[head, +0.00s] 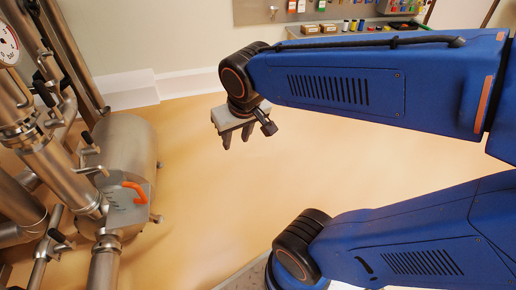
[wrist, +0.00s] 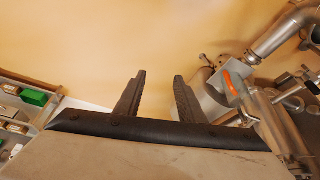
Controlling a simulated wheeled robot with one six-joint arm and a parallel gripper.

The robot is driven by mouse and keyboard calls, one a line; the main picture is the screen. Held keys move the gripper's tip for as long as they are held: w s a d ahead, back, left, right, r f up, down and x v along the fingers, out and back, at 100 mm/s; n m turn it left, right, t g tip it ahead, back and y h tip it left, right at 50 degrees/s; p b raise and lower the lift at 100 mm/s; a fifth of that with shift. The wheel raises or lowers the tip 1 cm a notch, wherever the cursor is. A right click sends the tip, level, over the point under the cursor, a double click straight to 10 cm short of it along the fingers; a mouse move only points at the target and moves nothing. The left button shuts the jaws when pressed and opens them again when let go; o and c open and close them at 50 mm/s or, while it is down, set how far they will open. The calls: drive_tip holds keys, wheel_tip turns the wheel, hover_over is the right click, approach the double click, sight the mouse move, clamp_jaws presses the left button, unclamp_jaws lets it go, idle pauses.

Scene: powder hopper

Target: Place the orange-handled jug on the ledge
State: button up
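The grey jug (head: 122,212) with its orange handle is at the left of the head view, among steel pipes and in front of a steel tank. I cannot tell which surface is the ledge.
Steel pipes (head: 65,60) and a horizontal tank (head: 135,142) crowd the left side. A pale step (head: 130,92) runs along the back wall. A bench with bins and small parts (head: 345,28) stands at the back. The orange-tan floor in the middle (head: 200,200) is clear.

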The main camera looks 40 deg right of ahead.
drive_tip(key=s+d, duration=0.2)
drive_tip(key=s, duration=0.5)
drive_tip(key=shift+s+r+n+y, duration=0.2)
drive_tip(key=shift+r+n+y, duration=0.1)
drive_tip(key=shift+n, duration=0.1)
idle(0.9)
